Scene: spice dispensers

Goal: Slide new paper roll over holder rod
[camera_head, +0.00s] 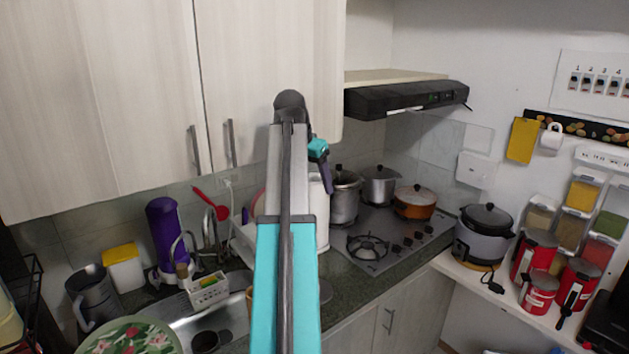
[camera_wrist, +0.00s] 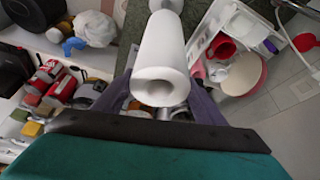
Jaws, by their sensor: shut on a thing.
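The white paper roll (camera_wrist: 160,50) is in the middle of the wrist view. Its near end shows an open core, and its far end runs to the top edge. In the camera_head view, part of the roll (camera_head: 323,222) shows upright behind my arm, close to the counter. My gripper (camera_wrist: 160,100) has a dark finger on each side of the roll's near end and is shut on it. In the camera_head view my gripper (camera_head: 322,170) is mostly hidden by my arm. A grey round part (camera_wrist: 168,5) shows at the roll's far end; I cannot tell whether it is the holder. No rod is clearly visible.
Metal pots (camera_head: 345,195) and an orange pot (camera_head: 415,203) stand by the stove (camera_head: 375,250) to the right of the roll. A white dish rack (camera_wrist: 203,40) is beside the roll. A sink (camera_head: 225,318) lies at left. Cabinets (camera_head: 270,80) and a black hood (camera_head: 405,98) are above.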

